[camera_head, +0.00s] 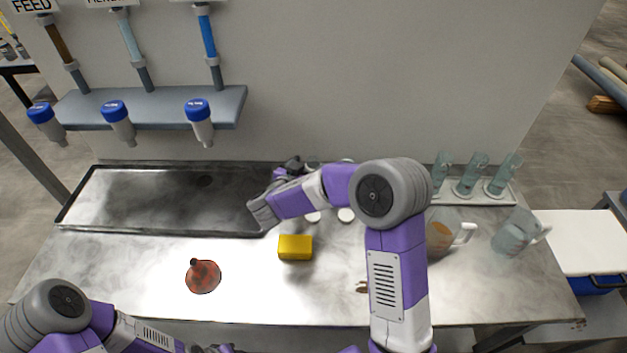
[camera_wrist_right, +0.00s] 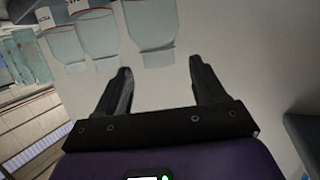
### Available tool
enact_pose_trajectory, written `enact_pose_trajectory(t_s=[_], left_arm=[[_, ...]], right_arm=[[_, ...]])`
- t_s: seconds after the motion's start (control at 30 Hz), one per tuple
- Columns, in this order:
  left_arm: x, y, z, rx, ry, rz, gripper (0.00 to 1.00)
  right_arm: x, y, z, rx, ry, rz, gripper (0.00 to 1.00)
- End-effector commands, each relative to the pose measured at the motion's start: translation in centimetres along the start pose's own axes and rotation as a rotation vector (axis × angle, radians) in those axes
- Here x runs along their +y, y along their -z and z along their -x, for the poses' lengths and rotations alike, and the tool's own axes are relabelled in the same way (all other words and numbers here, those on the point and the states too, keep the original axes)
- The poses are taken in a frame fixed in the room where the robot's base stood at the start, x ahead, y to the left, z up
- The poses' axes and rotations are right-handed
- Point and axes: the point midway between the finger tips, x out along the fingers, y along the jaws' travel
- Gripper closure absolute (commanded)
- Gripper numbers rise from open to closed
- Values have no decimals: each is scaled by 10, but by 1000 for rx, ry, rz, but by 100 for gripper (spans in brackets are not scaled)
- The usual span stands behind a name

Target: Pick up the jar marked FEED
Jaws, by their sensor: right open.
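A FEED sign (camera_head: 31,4) is on the wall at the top left of the head view, above a tube with brown contents. I cannot make out a jar marked FEED in the head view. In the right wrist view, several clear glass vessels with red rims stand beyond the fingers, the nearest vessel (camera_wrist_right: 150,42) in front of the gap. Labels above the others are cut off or too small to read. My right gripper (camera_wrist_right: 160,70) is open and empty there. In the head view my right arm hides much of the bench's middle. My left gripper shows only as dark bits at the bottom edge.
A yellow sponge-like block (camera_head: 295,247) and a reddish lump (camera_head: 203,276) lie on the bench. A shallow dark tray (camera_head: 100,232) is at the back left, under blue-capped bottles (camera_head: 117,118). Glasses (camera_head: 470,175) and pitchers (camera_head: 512,235) stand on the right.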

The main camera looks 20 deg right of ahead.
Motion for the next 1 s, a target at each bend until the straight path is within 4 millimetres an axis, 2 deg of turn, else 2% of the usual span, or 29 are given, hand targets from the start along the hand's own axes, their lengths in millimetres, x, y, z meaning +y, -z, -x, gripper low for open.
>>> enact_pose_trajectory(t_s=[0.2,0.3,0.57,0.67,1.0], left_arm=[[-4,0,-11,0,0,0,57],[-5,1,-13,0,0,0,57],[-5,0,-12,0,0,0,57],[-5,0,-12,0,0,0,57],[-5,0,-12,0,0,0,57]], right_arm=[[2,-4,-34,-1,-2,-1,30],[1,-3,-44,-1,-1,-1,30],[1,-1,-47,-1,2,1,30],[1,-1,-47,0,1,1,42],[1,-2,-47,0,1,1,94]])
